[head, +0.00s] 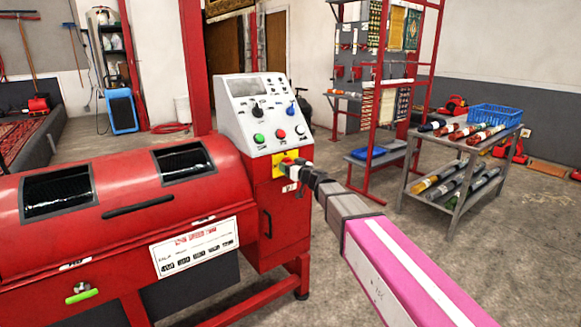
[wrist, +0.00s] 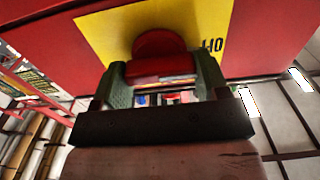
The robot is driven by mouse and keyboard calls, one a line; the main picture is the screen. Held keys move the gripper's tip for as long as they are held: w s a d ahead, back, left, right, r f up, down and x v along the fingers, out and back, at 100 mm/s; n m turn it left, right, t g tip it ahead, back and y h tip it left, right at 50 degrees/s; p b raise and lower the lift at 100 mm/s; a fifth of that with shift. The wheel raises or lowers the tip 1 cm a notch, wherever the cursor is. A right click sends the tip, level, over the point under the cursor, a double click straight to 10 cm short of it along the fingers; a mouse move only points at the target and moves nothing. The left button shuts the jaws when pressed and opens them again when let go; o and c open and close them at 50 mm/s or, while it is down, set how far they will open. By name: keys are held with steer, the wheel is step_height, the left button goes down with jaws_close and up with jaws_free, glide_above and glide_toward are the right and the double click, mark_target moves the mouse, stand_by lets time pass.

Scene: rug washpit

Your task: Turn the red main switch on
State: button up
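The red main switch (wrist: 160,55) is a rounded red knob on a yellow plate (wrist: 105,35). In the head view the yellow plate (head: 279,164) sits on the front of the machine's control cabinet, below the sloped panel, and my gripper (head: 300,166) covers part of the switch. In the wrist view my gripper (wrist: 163,78) has one greenish finger on each side of the knob. The knob fills the gap between the fingertips, and they appear to press on it. Dark lettering, seen upside down, is on the plate right of the knob; its wording is only partly readable.
The grey control panel (head: 264,113) above carries green, red and white buttons and knobs. The red drum machine (head: 120,205) extends left. A red rack (head: 380,100) is behind. Floor between is clear.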

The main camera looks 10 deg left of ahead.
steer(key=c, duration=0.3)
steer(key=m, duration=1.3)
steer(key=shift+w+d+f+m, duration=0.1)
steer(key=shift+f+m, duration=0.05)
steer(key=shift+m, duration=2.25)
steer(key=shift+f, duration=0.1)
steer(key=o, duration=0.9)
